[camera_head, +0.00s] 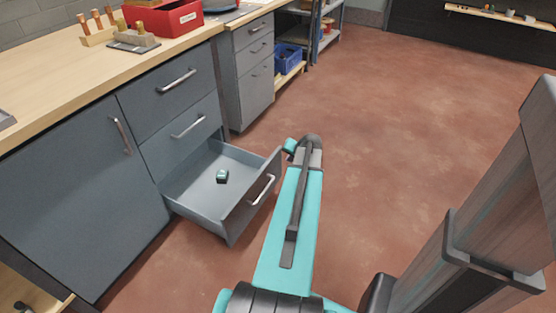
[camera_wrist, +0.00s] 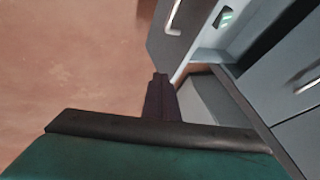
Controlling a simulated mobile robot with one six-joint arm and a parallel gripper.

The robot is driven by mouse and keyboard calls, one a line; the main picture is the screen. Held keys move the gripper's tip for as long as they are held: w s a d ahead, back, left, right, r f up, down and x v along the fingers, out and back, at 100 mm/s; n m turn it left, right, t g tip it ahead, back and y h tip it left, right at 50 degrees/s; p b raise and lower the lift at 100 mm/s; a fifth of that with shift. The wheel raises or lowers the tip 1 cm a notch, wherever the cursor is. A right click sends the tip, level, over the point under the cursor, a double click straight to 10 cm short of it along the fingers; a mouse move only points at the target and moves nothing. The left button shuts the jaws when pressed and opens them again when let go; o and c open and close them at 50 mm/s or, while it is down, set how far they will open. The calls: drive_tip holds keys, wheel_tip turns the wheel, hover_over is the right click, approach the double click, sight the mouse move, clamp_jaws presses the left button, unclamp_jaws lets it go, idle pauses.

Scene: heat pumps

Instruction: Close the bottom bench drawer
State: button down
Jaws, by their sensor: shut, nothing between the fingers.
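The bottom bench drawer (camera_head: 205,200) is pulled well out of the grey bench, with a small dark and teal block (camera_head: 222,176) inside. Its front panel (camera_head: 243,212) carries a silver handle (camera_head: 262,190). My teal arm reaches forward just right of the drawer front in the head view; the gripper fingers are hidden there. In the wrist view my gripper (camera_wrist: 160,78) is shut and empty, its tips by the edge of the drawer front (camera_wrist: 168,45). I cannot tell whether they touch it. The handle (camera_wrist: 173,17) shows above the tips.
Two shut drawers (camera_head: 188,122) sit above the open one, beside a shut cabinet door (camera_head: 75,190). A red box (camera_head: 165,17) and small items stand on the wooden worktop (camera_head: 55,80). A blue crate (camera_head: 288,57) is farther back. The red floor (camera_head: 400,130) to the right is clear.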

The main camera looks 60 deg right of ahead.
drive_tip(key=shift+w+f, duration=0.1)
drive_tip(key=shift+f, duration=0.05)
drive_tip(key=b, duration=0.3)
hover_over(274, 162)
drive_tip(key=s+a, duration=0.3)
drive_tip(key=shift+w+d+f, duration=0.1)
drive_tip(key=shift+d+f, duration=0.05)
drive_tip(key=shift+f, duration=1.8)
drive_tip(key=shift+d+f, duration=0.1)
drive_tip(key=shift+f, duration=1.8)
